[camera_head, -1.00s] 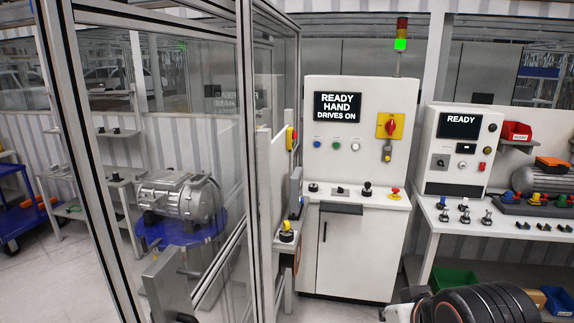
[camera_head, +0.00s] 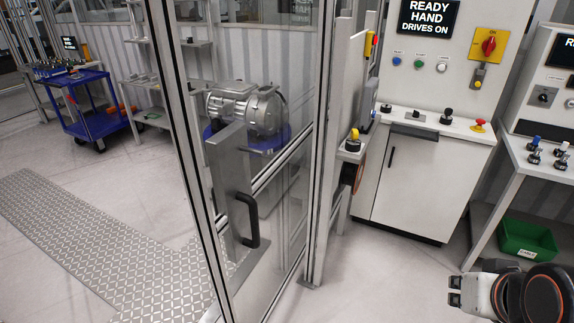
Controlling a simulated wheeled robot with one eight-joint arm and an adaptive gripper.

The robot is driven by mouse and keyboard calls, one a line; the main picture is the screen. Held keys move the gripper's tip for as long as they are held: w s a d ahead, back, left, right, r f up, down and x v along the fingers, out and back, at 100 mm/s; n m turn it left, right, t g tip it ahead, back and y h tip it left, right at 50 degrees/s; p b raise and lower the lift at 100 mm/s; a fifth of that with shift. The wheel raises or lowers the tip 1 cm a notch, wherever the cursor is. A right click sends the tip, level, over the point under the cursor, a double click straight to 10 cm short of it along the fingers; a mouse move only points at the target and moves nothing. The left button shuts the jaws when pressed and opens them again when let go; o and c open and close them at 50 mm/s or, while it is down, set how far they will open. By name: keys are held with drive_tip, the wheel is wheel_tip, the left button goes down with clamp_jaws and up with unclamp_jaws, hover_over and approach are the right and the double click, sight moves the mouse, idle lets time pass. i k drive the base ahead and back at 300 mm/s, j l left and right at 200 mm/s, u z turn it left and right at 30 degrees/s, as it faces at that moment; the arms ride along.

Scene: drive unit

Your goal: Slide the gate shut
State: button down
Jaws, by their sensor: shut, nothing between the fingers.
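The gate is a clear panel in a grey metal frame (camera_head: 180,150) at the centre left. A grey metal plate (camera_head: 230,180) with a black pull handle (camera_head: 249,222) stands in the gate area. I cannot tell how far open the gate is. A grey upright post (camera_head: 328,190) stands to the right of the handle. My gripper (camera_head: 453,291) is low at the right, shut and empty, well apart from the handle and frame.
A white control cabinet (camera_head: 420,185) reading "READY HAND DRIVES ON" stands behind right. A green bin (camera_head: 528,238) lies under the right bench. The floor before the cabinet is clear.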

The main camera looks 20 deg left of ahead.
sight(233, 192)
drive_tip(key=i+l+u, duration=0.1)
drive_tip(key=u, duration=0.55)
drive_tip(key=i+l+u, duration=0.3)
drive_tip(key=i+l, duration=0.15)
drive_tip(key=l, duration=0.2)
drive_tip(key=i+l+u, duration=0.15)
drive_tip(key=l, duration=0.2)
drive_tip(key=i+l+u, duration=0.15)
drive_tip(key=l, duration=0.25)
drive_tip(key=i+l+u, duration=0.15)
drive_tip(key=l, duration=0.25)
drive_tip(key=i, duration=0.1)
